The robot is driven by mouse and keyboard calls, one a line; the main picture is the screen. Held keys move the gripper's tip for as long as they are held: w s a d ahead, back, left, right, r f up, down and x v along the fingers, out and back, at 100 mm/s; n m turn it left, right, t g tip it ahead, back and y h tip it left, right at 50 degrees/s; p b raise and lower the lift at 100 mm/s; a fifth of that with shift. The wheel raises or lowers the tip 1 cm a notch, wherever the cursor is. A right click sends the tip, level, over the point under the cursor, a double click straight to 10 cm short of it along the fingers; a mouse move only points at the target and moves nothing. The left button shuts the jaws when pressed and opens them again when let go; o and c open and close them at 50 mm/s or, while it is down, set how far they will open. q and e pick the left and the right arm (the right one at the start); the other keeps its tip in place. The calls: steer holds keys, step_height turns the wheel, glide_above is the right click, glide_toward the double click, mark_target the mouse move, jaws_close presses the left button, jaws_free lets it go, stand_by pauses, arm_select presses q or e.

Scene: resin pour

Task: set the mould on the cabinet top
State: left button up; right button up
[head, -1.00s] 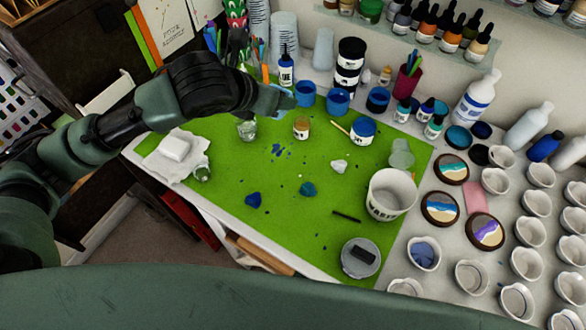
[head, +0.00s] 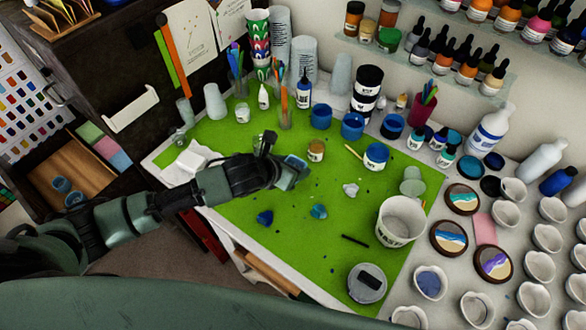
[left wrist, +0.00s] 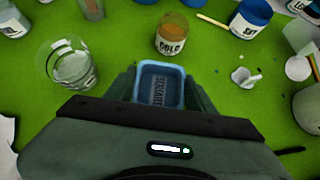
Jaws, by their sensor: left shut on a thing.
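The mould is a small blue square tray, with raised lettering on its floor in the left wrist view (left wrist: 160,86). My left gripper (head: 290,170) is shut on it, with one finger on each side. In the head view the mould (head: 297,172) shows only partly past the fingers, over the green mat, left of and nearer than the gold jar (head: 316,151). The dark cabinet (head: 110,75) stands at the upper left. Part of its top (head: 100,22) shows at the picture's edge. My right gripper is not in view.
An orange-brown rack (head: 62,14) stands on the cabinet top. An open drawer (head: 75,175) juts out below, holding blue cups. A clear cup (left wrist: 67,65), paint jars and a white bucket (head: 401,222) stand on the green mat (head: 300,225). Several white cups crowd the right.

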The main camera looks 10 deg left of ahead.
arm_select(q)
steer(key=shift+f, duration=1.1)
steer(key=shift+f, duration=0.1)
steer(key=o, duration=1.4)
